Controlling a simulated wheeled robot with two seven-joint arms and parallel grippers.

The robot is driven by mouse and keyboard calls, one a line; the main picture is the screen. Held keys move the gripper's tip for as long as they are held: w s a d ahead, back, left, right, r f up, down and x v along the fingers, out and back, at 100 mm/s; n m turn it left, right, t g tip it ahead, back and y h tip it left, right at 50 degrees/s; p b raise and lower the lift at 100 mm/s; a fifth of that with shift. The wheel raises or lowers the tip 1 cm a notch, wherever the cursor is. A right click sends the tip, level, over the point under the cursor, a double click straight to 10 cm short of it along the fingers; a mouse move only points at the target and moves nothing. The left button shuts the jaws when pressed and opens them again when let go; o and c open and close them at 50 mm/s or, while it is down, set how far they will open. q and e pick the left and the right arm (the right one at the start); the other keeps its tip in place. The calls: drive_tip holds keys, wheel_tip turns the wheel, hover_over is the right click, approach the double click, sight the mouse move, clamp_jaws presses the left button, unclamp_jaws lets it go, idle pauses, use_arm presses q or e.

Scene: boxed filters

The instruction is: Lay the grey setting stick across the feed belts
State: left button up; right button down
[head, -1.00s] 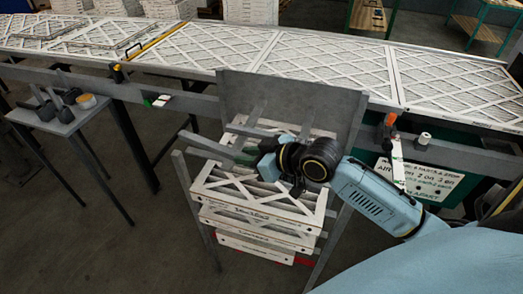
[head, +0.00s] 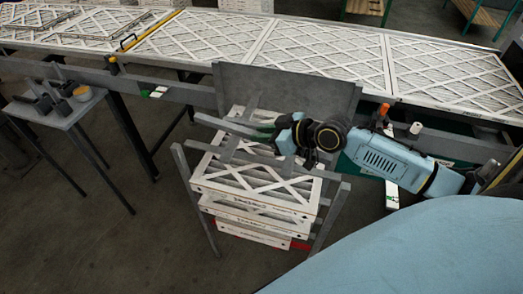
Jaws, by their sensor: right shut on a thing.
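My right gripper (head: 272,134) reaches in from the right over the grey stand and is shut on a grey stick (head: 226,125). The stick points left from the jaws, above a stack of white boxed filters (head: 255,203). Part of it is hidden behind the gripper. Slanting grey strips (head: 236,127) run from above the stack towards an upright grey panel (head: 330,92); I cannot tell whether these are the feed belts. I cannot tell whether the stick touches them. My left gripper is out of view.
A long conveyor (head: 320,50) with flat lattice filters runs across the back. A small grey side table (head: 60,115) with dark items and an orange-topped pot stands at the left. The grey stand's rails (head: 200,199) surround the stack. Floor between table and stand is clear.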

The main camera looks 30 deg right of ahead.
sight(304, 154)
drive_tip(key=shift+f+b, duration=0.35)
drive_tip(key=shift+f, duration=2.6)
drive_tip(key=shift+f, duration=0.15)
drive_tip(key=c, duration=1.3)
unclamp_jaws()
drive_tip(key=shift+o, duration=0.2)
drive_tip(key=v, duration=0.7)
drive_tip(key=b+v, duration=0.1)
drive_tip(key=v, duration=0.3)
drive_tip(key=shift+s+d+f, duration=0.1)
drive_tip(key=shift+s+f, duration=0.2)
drive_tip(key=shift+s, duration=0.05)
drive_tip(key=shift+o, duration=0.3)
drive_tip(key=shift+v, duration=0.95)
